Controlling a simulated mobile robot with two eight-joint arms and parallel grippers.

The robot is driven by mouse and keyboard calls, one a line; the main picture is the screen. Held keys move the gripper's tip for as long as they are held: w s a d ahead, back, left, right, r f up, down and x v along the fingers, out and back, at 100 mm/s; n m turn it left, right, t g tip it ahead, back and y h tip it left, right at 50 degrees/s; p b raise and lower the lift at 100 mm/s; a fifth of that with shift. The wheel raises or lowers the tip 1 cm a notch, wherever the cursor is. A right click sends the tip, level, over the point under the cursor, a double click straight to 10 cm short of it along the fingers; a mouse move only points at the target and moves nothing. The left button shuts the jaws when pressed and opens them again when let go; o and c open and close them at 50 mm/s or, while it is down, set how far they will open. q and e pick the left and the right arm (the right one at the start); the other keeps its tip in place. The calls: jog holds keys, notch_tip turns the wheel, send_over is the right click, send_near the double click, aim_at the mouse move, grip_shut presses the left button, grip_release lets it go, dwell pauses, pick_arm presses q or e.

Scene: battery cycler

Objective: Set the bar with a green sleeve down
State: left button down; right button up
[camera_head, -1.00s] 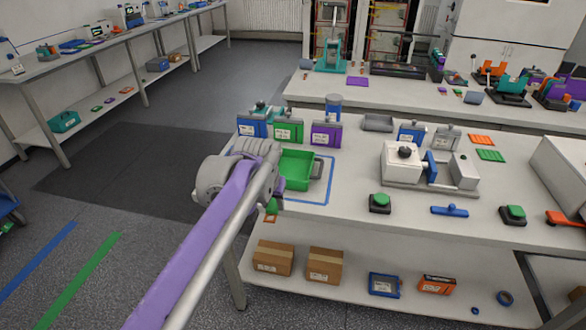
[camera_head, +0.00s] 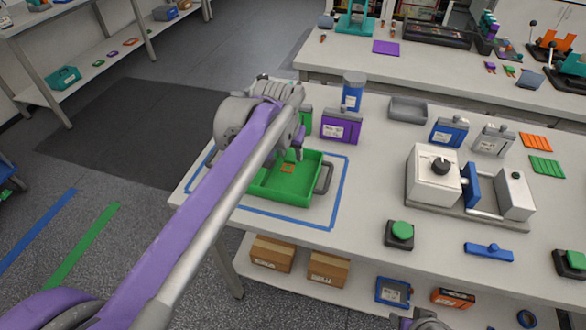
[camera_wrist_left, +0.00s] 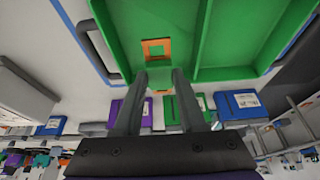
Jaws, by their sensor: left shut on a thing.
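The bar with a green sleeve (camera_wrist_left: 160,75) is between the two fingertips of my left gripper (camera_wrist_left: 158,73) in the left wrist view. One orange, square, holed end (camera_wrist_left: 157,42) points away from the fingers. In the head view my left gripper (camera_head: 296,150) is over the green tray (camera_head: 262,190), and the bar's orange end (camera_head: 288,169) shows against the tray floor. I cannot tell whether the bar touches the floor. The gripper hides part of the bar and the tray's back wall. My right gripper's jaws are not seen.
Blue tape (camera_head: 338,190) outlines the tray's place on the bench. A purple case (camera_head: 341,127) and a blue canister (camera_head: 353,92) stand behind the tray. A white-and-grey device (camera_head: 433,178) and a green button (camera_head: 402,230) are to the right. The bench between tray and device is mostly clear.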

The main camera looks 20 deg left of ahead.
aim_at(292, 177)
pick_arm(q)
notch_tip(292, 177, down, 3)
jog(key=shift+s+r, duration=0.1)
jog(key=shift+s, duration=0.05)
jog(key=shift+f+b, duration=0.35)
jog(key=shift+f, duration=1.8)
jog(key=shift+c, duration=2.4)
grip_release()
jog(key=shift+f, duration=0.1)
jog(key=p+v, duration=0.1)
jog(key=v, duration=1.1)
jog(key=s+a+f, duration=0.1)
jog(key=s+f, duration=0.8)
jog(key=s, duration=0.2)
jog(key=s+a+f, duration=0.1)
jog(key=s+f, duration=0.7)
jog(key=s, duration=0.4)
jog(key=shift+a+f+t, duration=0.3)
jog(key=shift+a+f, duration=0.1)
